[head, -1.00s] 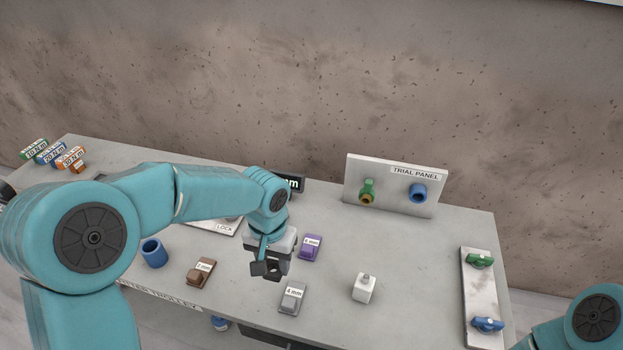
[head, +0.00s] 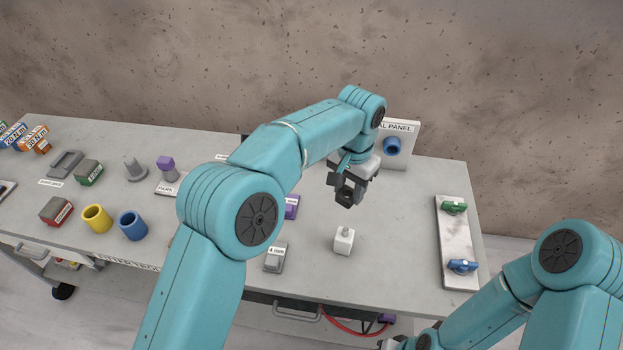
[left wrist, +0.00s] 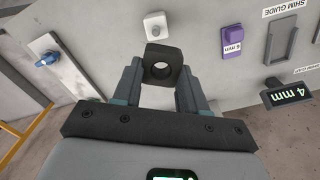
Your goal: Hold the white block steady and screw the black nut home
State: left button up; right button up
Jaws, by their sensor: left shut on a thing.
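The white block (head: 344,242) stands on the grey bench top with a short stud on top. It also shows near the top of the left wrist view (left wrist: 156,26). My left gripper (head: 347,188) is above and just behind the block in the head view, apart from it. It is shut on the black nut (left wrist: 162,64), a square dark piece with a round hole, held between the fingertips in the left wrist view. My right gripper (head: 392,343) is only partly in view at the bottom edge; its jaws cannot be made out.
The trial panel (head: 398,150) with a blue ring stands behind my left gripper. A plate with green and blue handles (head: 452,236) lies to the right. A 4 mm block (head: 275,258) and purple block (head: 291,207) are left of the white block.

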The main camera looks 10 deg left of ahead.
pick_arm(q)
jog(key=shift+s+d, duration=0.25)
jog(key=shift+d, duration=0.25)
jog(key=shift+f, duration=1.95)
pick_arm(e)
jog(key=shift+o, duration=0.3)
